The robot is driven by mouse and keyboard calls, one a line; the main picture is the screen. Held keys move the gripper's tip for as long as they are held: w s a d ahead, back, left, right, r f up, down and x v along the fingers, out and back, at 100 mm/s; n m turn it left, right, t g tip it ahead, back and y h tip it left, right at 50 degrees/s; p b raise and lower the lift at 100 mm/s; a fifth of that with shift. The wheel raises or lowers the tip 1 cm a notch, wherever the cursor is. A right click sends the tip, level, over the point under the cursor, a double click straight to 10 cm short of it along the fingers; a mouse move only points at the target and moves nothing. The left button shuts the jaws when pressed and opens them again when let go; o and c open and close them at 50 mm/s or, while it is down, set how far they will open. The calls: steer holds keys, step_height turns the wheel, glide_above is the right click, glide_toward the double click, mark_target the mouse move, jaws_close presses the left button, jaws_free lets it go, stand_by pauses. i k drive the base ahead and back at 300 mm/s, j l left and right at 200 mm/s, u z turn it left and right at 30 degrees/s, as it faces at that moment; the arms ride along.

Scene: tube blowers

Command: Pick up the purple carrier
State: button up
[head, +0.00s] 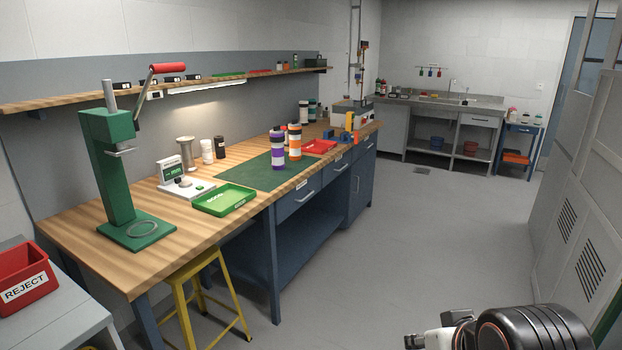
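The purple carrier (277,152) is an upright cylinder with purple ends and a white band. It stands on the dark green mat (250,176) on the wooden workbench, just left of an orange and white carrier (295,143). My arm shows at the bottom right corner, low and well away from the bench. The part that looks like my gripper (414,341) is at the bottom edge, partly cut off. I cannot tell whether its fingers are apart, and it is not near the carrier.
A green press (118,180), a scale (186,189), a green tray (224,200) and a red tray (319,146) are on the bench. A yellow stool (205,290) stands at its front. A red reject bin (22,279) is at left. Grey floor (400,240) is clear.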

mark_target(277, 148)
steer(key=i+l+z, duration=0.25)
steer(key=i, duration=0.75)
steer(key=i+z, duration=0.3)
steer(key=i, duration=0.7)
steer(key=i+u, duration=0.45)
steer(key=i+l+u, duration=0.15)
steer(key=i+u, duration=0.3)
steer(key=i+l+u, duration=0.25)
steer(key=u, duration=0.2)
steer(key=i+l+u, duration=0.65)
steer(key=l, duration=0.2)
